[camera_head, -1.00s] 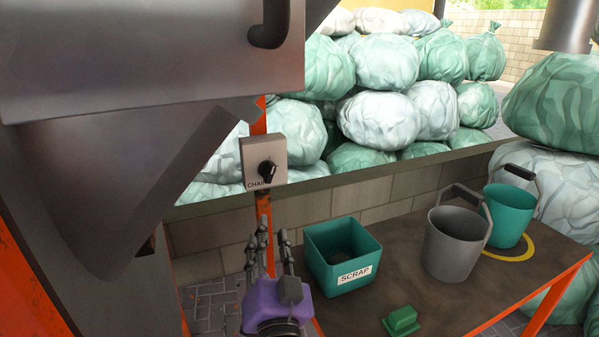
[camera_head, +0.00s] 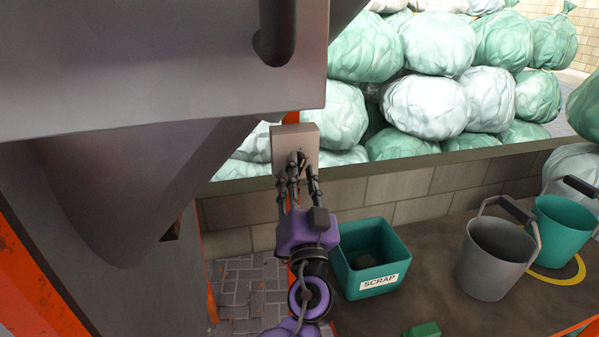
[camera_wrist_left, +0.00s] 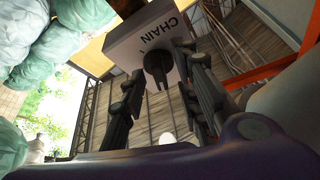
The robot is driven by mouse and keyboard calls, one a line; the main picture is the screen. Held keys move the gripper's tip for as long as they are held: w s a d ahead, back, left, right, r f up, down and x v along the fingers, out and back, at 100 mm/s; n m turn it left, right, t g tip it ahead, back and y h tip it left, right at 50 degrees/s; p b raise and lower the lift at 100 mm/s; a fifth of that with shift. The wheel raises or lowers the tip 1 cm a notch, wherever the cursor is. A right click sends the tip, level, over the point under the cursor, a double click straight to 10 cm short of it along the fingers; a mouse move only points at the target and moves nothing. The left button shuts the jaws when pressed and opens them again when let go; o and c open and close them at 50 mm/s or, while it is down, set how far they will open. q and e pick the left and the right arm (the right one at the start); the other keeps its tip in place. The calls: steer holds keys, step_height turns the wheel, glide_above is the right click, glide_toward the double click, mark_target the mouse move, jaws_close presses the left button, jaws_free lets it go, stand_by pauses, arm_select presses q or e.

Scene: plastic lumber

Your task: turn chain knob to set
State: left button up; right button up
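The chain control box (camera_head: 285,146) is a pale box on an orange post, below the big grey hopper. In the left wrist view the box (camera_wrist_left: 130,45) shows the word CHAIN and a dark knob (camera_wrist_left: 157,65) with a pointer. My left gripper (camera_head: 300,172) is at the front of the box, fingers apart and pointing at it. In the left wrist view its fingers stand on either side of the knob, with a gap to it. In the head view the fingers mostly hide the knob and label. My right gripper is not in view.
The grey hopper (camera_head: 150,70) with a dark handle hangs close above left. Filled bags (camera_head: 425,105) are piled behind a low wall.

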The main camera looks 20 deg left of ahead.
arm_select(q)
steer(key=shift+w, duration=0.15)
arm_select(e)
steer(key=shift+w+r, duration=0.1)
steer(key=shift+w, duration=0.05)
arm_select(q)
jaws_close()
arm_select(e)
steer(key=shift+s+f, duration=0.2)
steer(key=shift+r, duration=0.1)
